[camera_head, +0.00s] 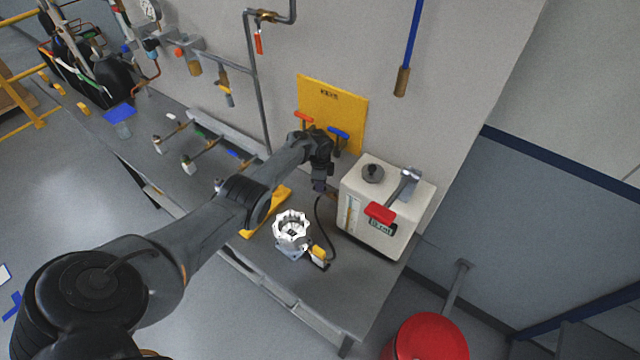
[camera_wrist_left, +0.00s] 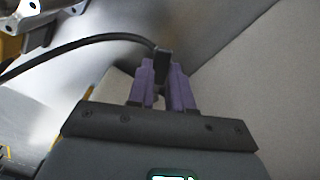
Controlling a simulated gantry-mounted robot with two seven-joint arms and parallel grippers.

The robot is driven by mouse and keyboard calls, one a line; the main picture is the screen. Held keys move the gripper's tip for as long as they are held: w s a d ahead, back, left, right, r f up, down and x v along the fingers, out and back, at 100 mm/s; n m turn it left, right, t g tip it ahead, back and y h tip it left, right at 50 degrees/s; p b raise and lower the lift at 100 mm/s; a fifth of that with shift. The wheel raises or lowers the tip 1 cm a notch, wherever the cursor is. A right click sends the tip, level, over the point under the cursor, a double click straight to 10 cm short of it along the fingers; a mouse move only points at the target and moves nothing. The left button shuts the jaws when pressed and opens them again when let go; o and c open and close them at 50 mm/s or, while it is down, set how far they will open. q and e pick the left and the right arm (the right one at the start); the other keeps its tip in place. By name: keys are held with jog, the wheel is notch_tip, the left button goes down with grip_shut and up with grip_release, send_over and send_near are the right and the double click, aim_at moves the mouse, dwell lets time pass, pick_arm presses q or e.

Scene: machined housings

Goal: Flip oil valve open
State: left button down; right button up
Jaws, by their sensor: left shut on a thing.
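I cannot tell which handle is the oil valve. My left gripper (camera_head: 319,185) is just left of the tank, pointing down. In the left wrist view its purple fingers (camera_wrist_left: 162,88) are shut on a black hose end (camera_wrist_left: 163,64). My right gripper is not in view.
A black hose (camera_head: 320,222) hangs below my left gripper to a small yellow-topped block (camera_head: 319,254). A white machined housing (camera_head: 292,230) sits on the bench in front. A blue hose (camera_head: 411,45) hangs above. A red drum (camera_head: 431,338) stands on the floor at right.

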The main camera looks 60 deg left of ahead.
pick_arm(q)
jog(key=c, duration=1)
grip_release()
jog(key=shift+r, duration=0.1)
notch_tip(320, 180, up, 6)
jog(key=shift+r+p, duration=0.1)
jog(key=shift+p, duration=1.1)
jog(key=shift+r, duration=0.55)
jog(key=shift+c, duration=0.4)
